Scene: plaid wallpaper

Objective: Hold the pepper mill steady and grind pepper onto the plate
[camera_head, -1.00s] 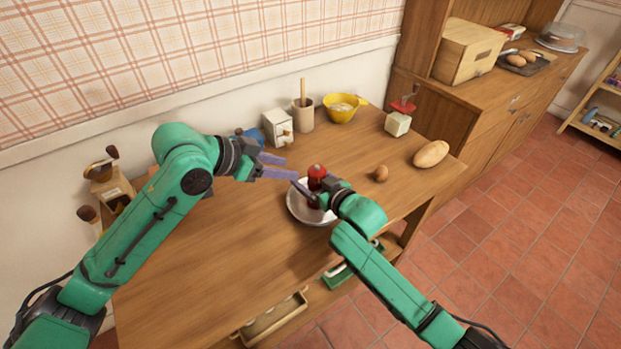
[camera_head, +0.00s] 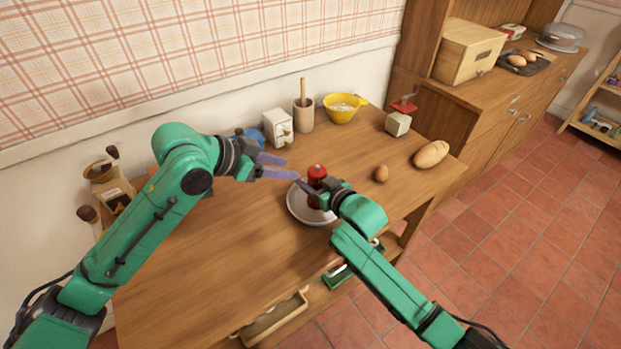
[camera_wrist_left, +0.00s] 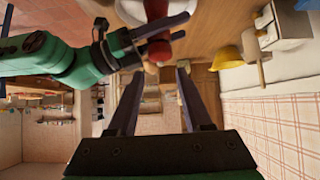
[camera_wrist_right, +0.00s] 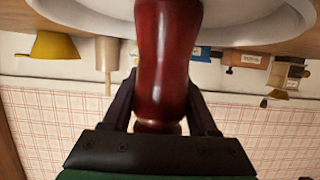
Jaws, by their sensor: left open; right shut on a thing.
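The red pepper mill (camera_head: 317,173) stands upright over the white plate (camera_head: 297,210) near the middle of the table. My right gripper (camera_head: 312,192) is shut on the mill; in the right wrist view the glossy mill (camera_wrist_right: 164,60) sits between its fingers. My left gripper (camera_head: 290,167) is open and empty, just left of the mill's top and apart from it. In the left wrist view the open fingers (camera_wrist_left: 156,90) have the mill (camera_wrist_left: 157,35) just beyond their tips. Whether the mill's base touches the plate is hidden.
A potato (camera_head: 432,154) and an egg (camera_head: 381,174) lie to the right. At the back stand a white drawer box (camera_head: 277,128), a mortar (camera_head: 303,115), a yellow bowl (camera_head: 341,108) and a white block (camera_head: 398,124). The table's left front (camera_head: 200,260) is clear.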

